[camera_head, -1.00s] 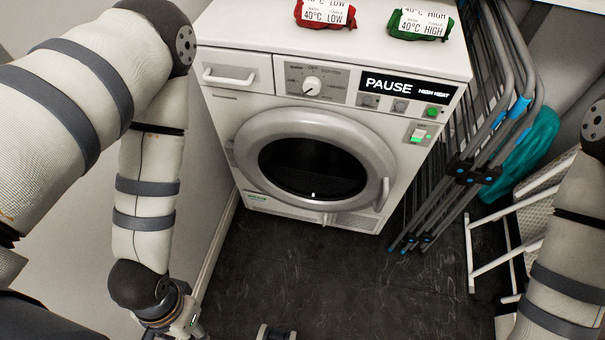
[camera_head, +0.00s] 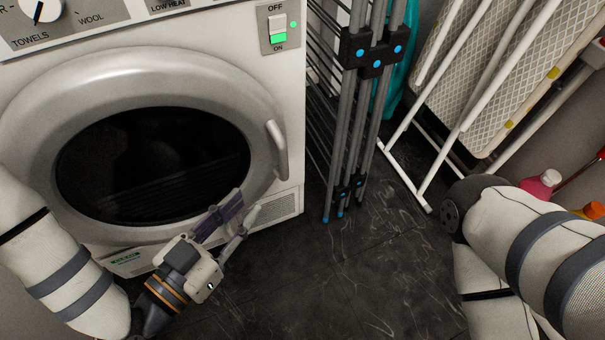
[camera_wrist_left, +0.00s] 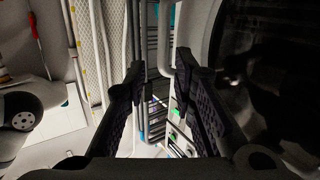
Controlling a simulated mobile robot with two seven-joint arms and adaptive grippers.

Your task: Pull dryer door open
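The white dryer (camera_head: 292,95) stands at the left of the head view. Its round door, with a silver-grey ring (camera_head: 120,75) and dark glass (camera_head: 150,160), looks closed. The door handle (camera_head: 277,150) is a pale upright bar on the ring's right side. My left gripper (camera_head: 247,203) is low in front of the door, below and left of the handle, and apart from it. In the left wrist view my left gripper (camera_wrist_left: 160,72) has its fingers spread, with nothing seen held between them. The dark glass (camera_wrist_left: 262,65) fills that view's right side. My right gripper is out of view.
A folded grey drying rack (camera_head: 350,120) stands just right of the dryer. A white-framed ironing board (camera_head: 480,70) leans farther right, with a pink bottle (camera_head: 543,182) near it. Dark floor (camera_head: 340,270) is clear in front.

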